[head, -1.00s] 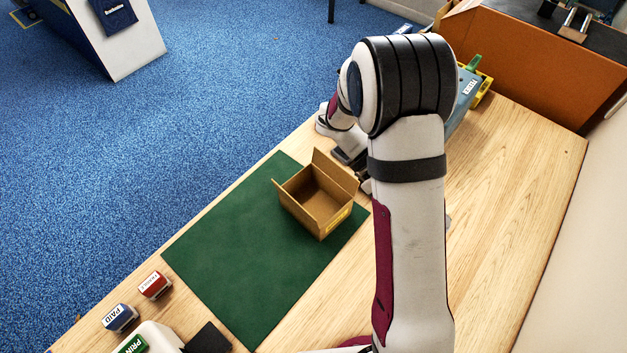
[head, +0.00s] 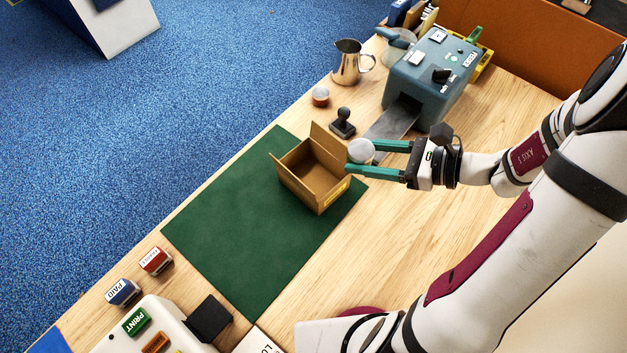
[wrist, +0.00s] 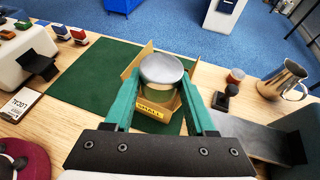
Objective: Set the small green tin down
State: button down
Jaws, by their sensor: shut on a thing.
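The small tin (head: 360,151) has a pale silver lid; in the wrist view its green side shows under the lid (wrist: 161,69). My gripper (head: 362,158) has its teal fingers shut on the tin's two sides. It holds the tin in the air at the right edge of the open carton (head: 322,194). In the wrist view the tin covers part of the carton, whose yellow "SMALL" label (wrist: 150,108) shows below. I cannot tell exactly how high the tin is. The carton stands on the green mat (head: 225,232) with flaps up; its visible inside looks empty.
A grey-blue machine (head: 432,75) with a metal chute (head: 392,122), a black-handled stamp (head: 342,124), a small round jar (head: 320,97) and a steel jug (head: 347,62) stand behind the carton. Stamps (head: 123,292) lie front left. The mat left of the carton is clear.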

jog(key=d+m+t+h, duration=0.1)
jog(key=d+m+t, duration=0.1)
send_over(316, 184)
jog(key=shift+m+t+h, duration=0.3)
jog(key=shift+h, duration=0.1)
notch_tip(316, 184, down, 10)
jog(key=shift+f, duration=0.4)
jog(key=shift+f, duration=0.6)
jog(key=shift+c, duration=2.4)
grip_release()
jog(key=shift+r, duration=0.1)
